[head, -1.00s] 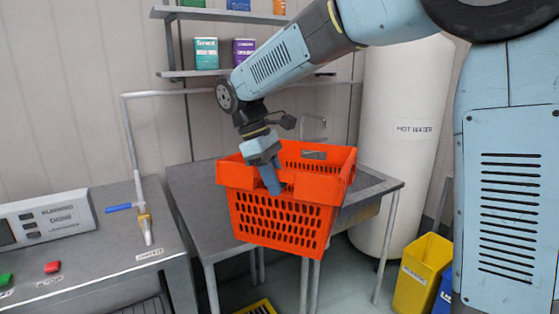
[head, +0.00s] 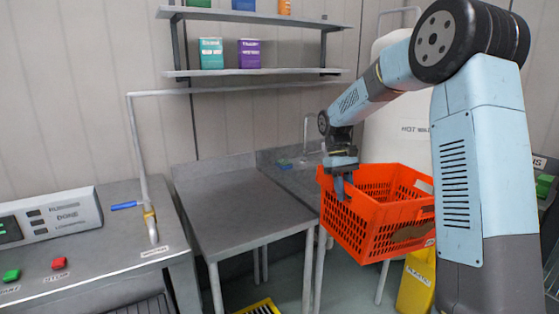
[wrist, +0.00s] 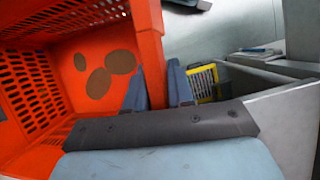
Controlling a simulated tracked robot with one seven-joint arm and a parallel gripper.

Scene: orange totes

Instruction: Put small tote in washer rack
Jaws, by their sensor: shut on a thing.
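The small orange tote (head: 372,222) hangs in the air in front of the sink in the head view. My gripper (head: 343,187) is shut on the rim of its near left wall. In the wrist view the tote (wrist: 151,50) fills the left side, and its wall passes between the two blue fingers (wrist: 158,90). Several brown patches (wrist: 100,80) show on the tote's inside. No washer rack can be made out for certain in these frames.
A bare metal table (head: 240,205) stands left of the tote. A washer counter (head: 120,225) with a control panel (head: 50,216) is at far left. A yellow bin (head: 416,283) stands below the tote. Shelves (head: 255,74) hang on the wall. A white hot water tank (head: 415,110) is behind my arm.

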